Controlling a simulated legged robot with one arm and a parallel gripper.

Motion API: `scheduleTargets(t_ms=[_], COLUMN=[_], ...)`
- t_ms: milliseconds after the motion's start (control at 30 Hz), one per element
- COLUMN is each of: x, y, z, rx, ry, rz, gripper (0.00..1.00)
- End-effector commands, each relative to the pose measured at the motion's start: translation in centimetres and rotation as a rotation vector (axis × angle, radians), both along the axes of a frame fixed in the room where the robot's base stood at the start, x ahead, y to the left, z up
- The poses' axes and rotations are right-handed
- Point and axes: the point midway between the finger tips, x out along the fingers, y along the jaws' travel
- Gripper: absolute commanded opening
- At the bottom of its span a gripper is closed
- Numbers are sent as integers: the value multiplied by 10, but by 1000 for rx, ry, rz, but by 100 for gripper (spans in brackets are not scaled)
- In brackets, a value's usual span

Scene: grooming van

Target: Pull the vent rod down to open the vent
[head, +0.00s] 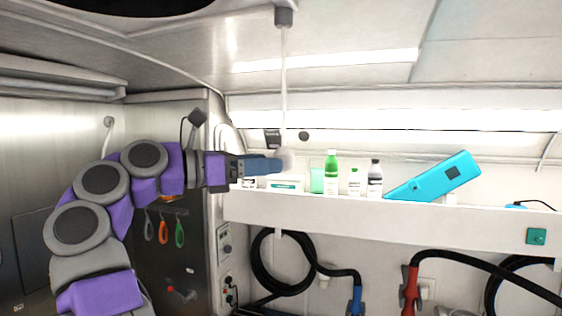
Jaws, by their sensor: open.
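The vent rod (284,85) is a thin pale rod that hangs from a grey mount (283,17) on the ceiling. A rounded whitish knob (286,159) is at its lower end. My gripper (277,165) reaches in from the left, and its blue-grey fingers are at the height of the knob. The fingertips overlap the knob in this view. The jaws are open; I cannot tell whether the knob is between them or whether they touch it. Part of the knob is hidden by the fingers.
Behind the rod, a white shelf (400,217) holds a green bottle (331,175), smaller bottles and a tilted cyan device (440,178). Below it hang coiled black hoses (262,275). A dark panel with coloured loops (179,234) is at left. The space right of the rod is free.

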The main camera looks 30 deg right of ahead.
Motion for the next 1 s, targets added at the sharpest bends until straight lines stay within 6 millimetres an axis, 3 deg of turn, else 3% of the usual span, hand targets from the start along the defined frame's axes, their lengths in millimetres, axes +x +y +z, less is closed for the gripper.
scheduleTargets(t_ms=[200,433,633,1000], x=[8,13,15,15], y=[50,89,103,106], z=[3,3,1,0], rx=[-3,-1,0,0], ry=[2,2,2,1], rz=[0,-1,0,0], gripper=[68,68,68,68])
